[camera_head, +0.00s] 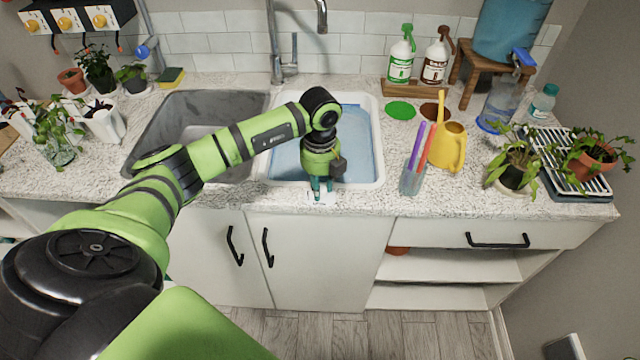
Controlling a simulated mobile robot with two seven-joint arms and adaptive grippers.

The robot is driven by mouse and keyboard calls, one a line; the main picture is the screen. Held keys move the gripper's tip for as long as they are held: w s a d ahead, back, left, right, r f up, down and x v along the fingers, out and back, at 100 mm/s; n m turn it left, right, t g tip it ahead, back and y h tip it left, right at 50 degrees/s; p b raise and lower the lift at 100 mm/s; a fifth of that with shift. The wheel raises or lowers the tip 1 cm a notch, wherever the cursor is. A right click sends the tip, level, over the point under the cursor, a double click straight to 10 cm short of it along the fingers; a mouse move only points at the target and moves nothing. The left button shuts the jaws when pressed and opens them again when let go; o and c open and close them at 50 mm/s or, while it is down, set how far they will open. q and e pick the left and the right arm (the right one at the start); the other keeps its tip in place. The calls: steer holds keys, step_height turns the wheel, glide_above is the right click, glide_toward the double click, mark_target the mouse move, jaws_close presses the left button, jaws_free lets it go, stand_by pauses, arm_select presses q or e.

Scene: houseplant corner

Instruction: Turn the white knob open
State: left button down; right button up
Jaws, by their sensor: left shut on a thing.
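My left gripper (322,188) points down at the counter's front edge, just in front of the white basin. Its teal fingertips are shut on the white knob (321,198), of which only a small pale part shows at and below the tips. The fingers and wrist hide most of the knob, so I cannot tell how far it is turned. My right gripper is not in view.
The white basin (374,140) with blue water lies behind the gripper, beside a grey sink (165,112). To the right stand a cup of coloured sticks (411,180), a yellow watering can (449,148) and potted plants. A tall faucet (275,45) rises behind.

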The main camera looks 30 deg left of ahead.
arm_select(q)
steer(key=n, duration=0.5)
steer(key=shift+n, duration=0.3)
stand_by(0.4)
steer(key=c, duration=0.9)
jaws_free()
steer(key=shift+c, duration=0.2)
step_height(320, 180, up, 12)
